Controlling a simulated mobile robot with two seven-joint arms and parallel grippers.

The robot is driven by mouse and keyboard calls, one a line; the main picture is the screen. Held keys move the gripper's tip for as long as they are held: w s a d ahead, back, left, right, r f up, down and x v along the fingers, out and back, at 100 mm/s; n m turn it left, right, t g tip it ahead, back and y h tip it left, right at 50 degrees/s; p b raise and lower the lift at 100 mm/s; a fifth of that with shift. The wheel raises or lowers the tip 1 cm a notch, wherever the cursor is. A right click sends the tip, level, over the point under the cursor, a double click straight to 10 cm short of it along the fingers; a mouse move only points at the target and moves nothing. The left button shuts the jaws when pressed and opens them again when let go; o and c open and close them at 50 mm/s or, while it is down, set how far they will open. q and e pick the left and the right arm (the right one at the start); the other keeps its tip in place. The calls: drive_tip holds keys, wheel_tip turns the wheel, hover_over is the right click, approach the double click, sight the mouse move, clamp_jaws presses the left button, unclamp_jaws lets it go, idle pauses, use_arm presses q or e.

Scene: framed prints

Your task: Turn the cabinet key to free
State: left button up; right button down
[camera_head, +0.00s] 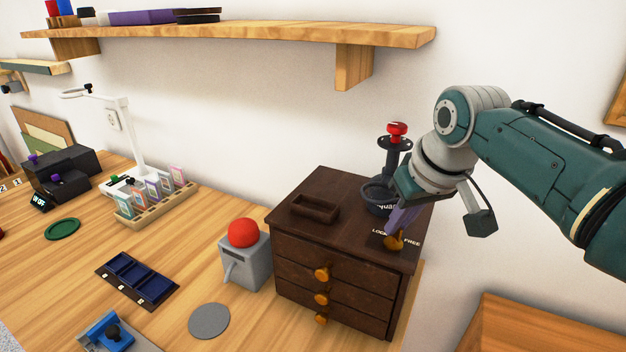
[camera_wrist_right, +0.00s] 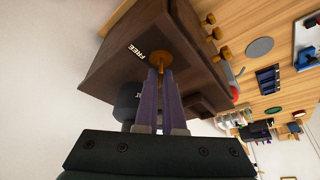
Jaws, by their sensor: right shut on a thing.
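The dark brown wooden cabinet (camera_head: 340,262) stands on the table and has several drawers with round orange-brown knobs. Its brass key (camera_head: 395,242) sits on the top near the front right edge, between the printed words LOCK and FREE. My right gripper (camera_head: 397,226), with purple fingers, reaches down from the right and is shut on the key. In the right wrist view the key (camera_wrist_right: 160,60) shows at the fingertips, close to the word FREE. The key's exact turn angle is hard to tell, as the fingers partly cover it. My left gripper is in neither view.
A dark round cup (camera_head: 377,197) and a red-topped black stand (camera_head: 396,140) are behind my right gripper on the cabinet. A small open tray (camera_head: 314,208) lies on its top. A grey box with a red dome (camera_head: 243,234) stands left of it. A wooden shelf (camera_head: 250,32) hangs above.

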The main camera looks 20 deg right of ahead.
drive_tip(key=shift+r+m+h+p, duration=0.1)
drive_tip(key=shift+m+h+p, duration=0.2)
drive_tip(key=shift+m+p, duration=0.45)
drive_tip(key=shift+a+m+g+h+p, duration=0.15)
drive_tip(key=shift+m+g+h+p, duration=0.2)
drive_tip(key=shift+m, duration=0.9)
drive_tip(key=shift+w+m+h, duration=0.1)
drive_tip(key=shift+m+h, duration=0.25)
drive_tip(key=shift+m, duration=0.55)
drive_tip(key=m+b, duration=0.1)
drive_tip(key=m+g, duration=0.1)
drive_tip(key=shift+f+m+h+b, duration=0.25)
drive_tip(key=shift+m+h+b, duration=0.1)
drive_tip(key=shift+m+h, duration=0.05)
drive_tip(key=shift+m+b, duration=0.35)
drive_tip(key=shift+m, duration=0.05)
drive_tip(key=m+g+b, duration=0.1)
drive_tip(key=m+b, duration=0.3)
drive_tip(key=b, duration=0.1)
drive_tip(key=m+g+h+b, duration=0.1)
drive_tip(key=m+g+b, duration=0.1)
drive_tip(key=b, duration=0.3)
drive_tip(key=shift+w+f+m, duration=0.1)
drive_tip(key=shift+w+m, duration=0.05)
drive_tip(key=shift+m, duration=0.75)
drive_tip(key=shift+m+b, duration=0.4)
drive_tip(key=shift+b, duration=0.45)
drive_tip(key=shift+r, duration=0.2)
